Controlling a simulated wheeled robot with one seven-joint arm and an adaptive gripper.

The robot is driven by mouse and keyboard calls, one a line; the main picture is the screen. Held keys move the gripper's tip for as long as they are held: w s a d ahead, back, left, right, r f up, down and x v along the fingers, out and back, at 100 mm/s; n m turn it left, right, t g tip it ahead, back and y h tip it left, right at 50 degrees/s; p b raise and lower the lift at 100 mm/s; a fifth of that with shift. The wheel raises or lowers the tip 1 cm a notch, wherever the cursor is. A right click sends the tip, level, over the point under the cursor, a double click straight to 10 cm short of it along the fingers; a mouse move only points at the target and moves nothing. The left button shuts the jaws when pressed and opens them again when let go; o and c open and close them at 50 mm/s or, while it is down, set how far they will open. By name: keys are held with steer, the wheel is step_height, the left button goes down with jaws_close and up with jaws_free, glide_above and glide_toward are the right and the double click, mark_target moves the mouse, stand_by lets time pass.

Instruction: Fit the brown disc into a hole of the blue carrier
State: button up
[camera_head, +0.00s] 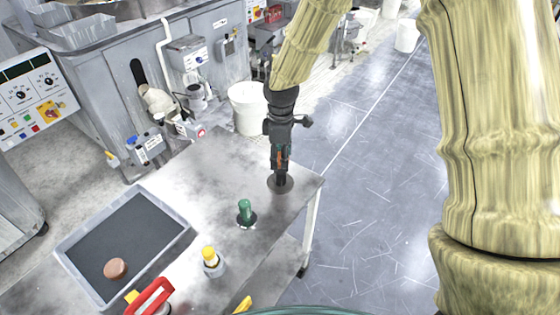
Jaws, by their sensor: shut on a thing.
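The brown disc (115,268) lies flat in a grey tray (180,240) with a dark floor, in its front left part. My gripper (281,178) is far from it, at the right end of the metal table, pointing down. It is shut on a dark grey round-based thing (289,186) at the table top; the fingers hide its upper part. I cannot tell whether the base touches the table. The blue carrier cannot be made out for certain; only a teal curved edge (300,312) shows at the bottom, and I cannot tell what it belongs to.
A green-handled thing (245,210) stands on a dark round base near the table's front edge. A yellow-capped bottle (212,262) and a red-handled thing (150,297) stand nearer. The table (215,165) is clear behind them. A white bucket (247,108) stands beyond the table.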

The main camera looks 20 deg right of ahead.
mark_target(280, 158)
steer(key=shift+w+f+p, duration=0.15)
steer(key=shift+f+p, duration=0.05)
steer(key=shift+f, duration=0.35)
steer(key=shift+w+f+p, duration=0.15)
steer(key=shift+f, duration=0.35)
steer(key=shift+s+a+f, duration=0.1)
steer(key=shift+s+f, duration=0.15)
steer(key=shift+f, duration=0.1)
steer(key=shift+w+f, duration=0.1)
steer(key=shift+f, duration=0.05)
steer(key=shift+f, duration=0.1)
steer(key=o, duration=1.1)
steer(key=shift+c, duration=0.2)
steer(key=shift+r+b, duration=1.3)
steer(key=shift+r, duration=4.85)
